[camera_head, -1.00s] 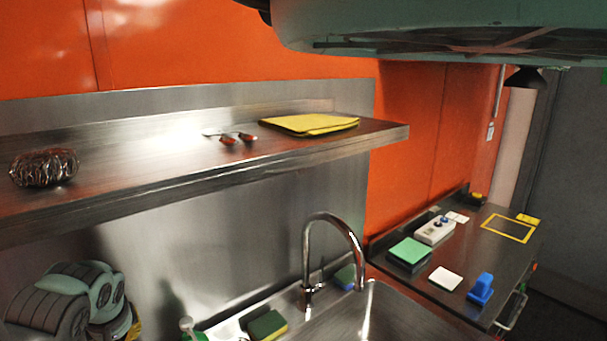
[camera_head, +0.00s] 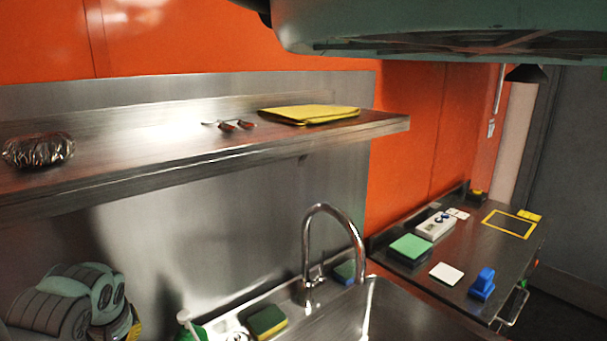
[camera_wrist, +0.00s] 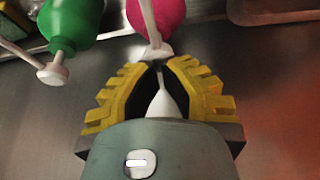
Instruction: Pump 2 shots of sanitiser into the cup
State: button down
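My gripper (camera_wrist: 158,68) has yellow ridged fingers whose tips come together; a narrow pale shape shows in the gap behind them, and I cannot tell what it is. In the wrist view, a pink bottle (camera_wrist: 165,12) with a white pump spout stands just beyond the fingertips, the spout's end close to them. A green bottle (camera_wrist: 72,22) with a white pump (camera_wrist: 53,74) is to the left. In the head view the green bottle (camera_head: 196,335) shows at the bottom edge. I cannot tell which bottle holds sanitiser. No cup is clearly visible.
A tall tap (camera_head: 330,212) rises beside the sink, near a yellow-green sponge (camera_head: 267,321). A steel shelf (camera_head: 200,165) overhangs the area and carries a yellow cloth (camera_head: 310,115). The right counter holds a green pad (camera_head: 411,247) and a blue object (camera_head: 484,282).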

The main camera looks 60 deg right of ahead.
jog(key=shift+f+b, duration=0.9)
jog(key=shift+f, duration=0.2)
jog(key=shift+r, duration=0.2)
jog(key=shift+r+p, duration=1.3)
jog(key=shift+r, duration=0.8)
jog(key=shift+f, duration=0.15)
